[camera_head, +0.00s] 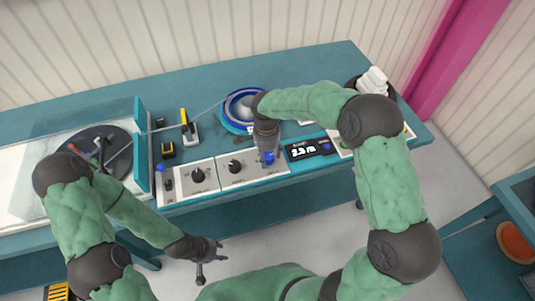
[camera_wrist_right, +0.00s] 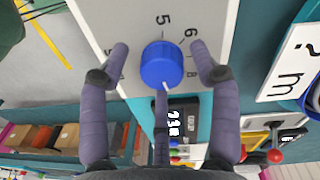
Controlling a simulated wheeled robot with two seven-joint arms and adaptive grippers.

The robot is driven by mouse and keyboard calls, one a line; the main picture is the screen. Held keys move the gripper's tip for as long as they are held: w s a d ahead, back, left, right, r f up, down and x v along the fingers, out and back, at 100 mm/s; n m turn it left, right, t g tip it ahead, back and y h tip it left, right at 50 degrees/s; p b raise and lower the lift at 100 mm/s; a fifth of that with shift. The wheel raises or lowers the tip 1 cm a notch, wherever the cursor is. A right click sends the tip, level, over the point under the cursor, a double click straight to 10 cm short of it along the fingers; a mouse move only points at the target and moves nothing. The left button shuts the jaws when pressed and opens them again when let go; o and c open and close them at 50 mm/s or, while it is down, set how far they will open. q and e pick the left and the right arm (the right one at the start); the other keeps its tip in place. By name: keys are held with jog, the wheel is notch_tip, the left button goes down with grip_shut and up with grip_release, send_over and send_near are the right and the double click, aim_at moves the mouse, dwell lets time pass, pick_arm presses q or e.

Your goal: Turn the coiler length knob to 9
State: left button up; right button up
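The blue length knob (camera_wrist_right: 162,65) sits on a pale dial panel in the right wrist view. The numbers 5 and 6 show above it and another number to its right; its white pointer line faces down. My right gripper (camera_wrist_right: 160,72) is open, with a finger on each side of the knob and a visible gap to it. In the head view my right gripper (camera_head: 267,148) points down at the panel, partly hiding the blue knob (camera_head: 268,158). My left gripper (camera_head: 212,263) hangs open and empty in front of the bench.
A black display (camera_head: 305,149) with white digits, hard to read, sits right of the knob. Black knobs (camera_head: 198,175) line the panel to the left. Behind are a blue cable reel (camera_head: 243,106), a yellow-handled device (camera_head: 186,122) and a cable running left.

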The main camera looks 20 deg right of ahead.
aim_at(267, 155)
jog(key=shift+r, duration=0.1)
notch_tip(267, 155, up, 12)
jog(key=shift+w, duration=0.25)
jog(key=shift+a, duration=0.1)
dwell(0.7)
